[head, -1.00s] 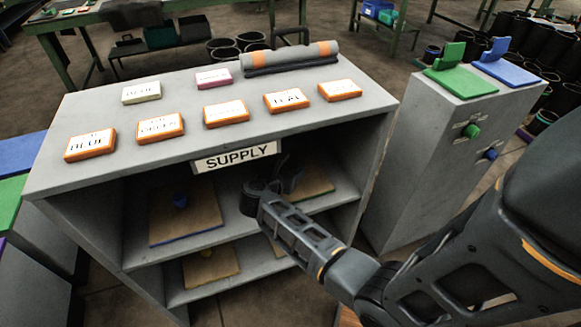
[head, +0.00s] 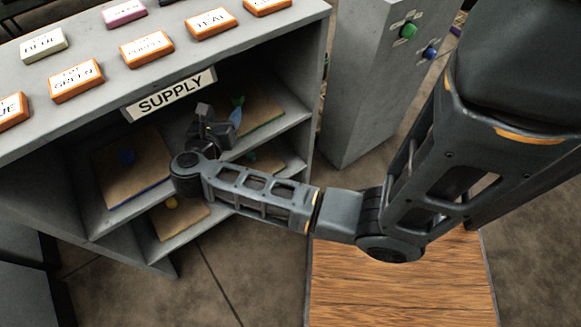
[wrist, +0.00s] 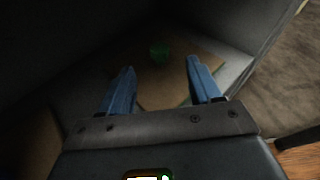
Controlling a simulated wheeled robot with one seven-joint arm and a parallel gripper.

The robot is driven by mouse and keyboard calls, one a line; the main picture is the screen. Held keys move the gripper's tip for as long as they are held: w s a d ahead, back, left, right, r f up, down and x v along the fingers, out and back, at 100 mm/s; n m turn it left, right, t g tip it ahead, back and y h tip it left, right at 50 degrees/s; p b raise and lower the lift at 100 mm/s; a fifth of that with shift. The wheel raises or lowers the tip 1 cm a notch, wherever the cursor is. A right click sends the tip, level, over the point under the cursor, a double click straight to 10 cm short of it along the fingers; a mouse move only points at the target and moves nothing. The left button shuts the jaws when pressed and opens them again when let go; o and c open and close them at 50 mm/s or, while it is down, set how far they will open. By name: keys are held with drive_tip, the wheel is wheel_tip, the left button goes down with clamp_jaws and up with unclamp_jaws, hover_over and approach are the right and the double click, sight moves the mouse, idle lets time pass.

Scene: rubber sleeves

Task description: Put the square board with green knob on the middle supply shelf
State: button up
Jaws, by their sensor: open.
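The square board with green knob (head: 264,112) lies flat on the right part of the middle supply shelf (head: 284,130), its edge green. My gripper (head: 232,117) reaches into the middle opening, above the board's left part. Its two blue fingers (wrist: 160,66) are spread wide, with nothing held. In the head view my gripper partly hides the board and knob.
A board with blue knob (head: 127,157) lies left on the same shelf. Below are a board with yellow knob (head: 173,204) and one with teal knob (head: 262,160). The SUPPLY sign (head: 170,95) hangs above. A grey pedestal (head: 365,90) stands right.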

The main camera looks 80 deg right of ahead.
drive_tip(key=s+a+r+n+t+y, duration=0.2)
drive_tip(key=s+a+r+n+t, duration=0.45)
drive_tip(key=n, duration=0.85)
drive_tip(key=s+a+r+n+t+y, duration=0.1)
drive_tip(key=s+a+r+n+t, duration=0.3)
drive_tip(key=a+r+n+t, duration=0.8)
drive_tip(key=s+a+f+n+g+y, duration=0.1)
drive_tip(key=s+a+n+y, duration=0.3)
drive_tip(key=n, duration=0.9)
drive_tip(key=s+a+f+n+g+y, duration=0.1)
drive_tip(key=s+a+n+y, duration=0.3)
drive_tip(key=n, duration=0.9)
drive_tip(key=s+g+y, duration=0.1)
drive_tip(key=s+y, duration=0.1)
drive_tip(key=y, duration=0.1)
drive_tip(key=shift+s+y, duration=0.2)
drive_tip(key=shift+y, duration=0.1)
drive_tip(key=shift+g, duration=0.25)
drive_tip(key=shift+c, duration=0.4)
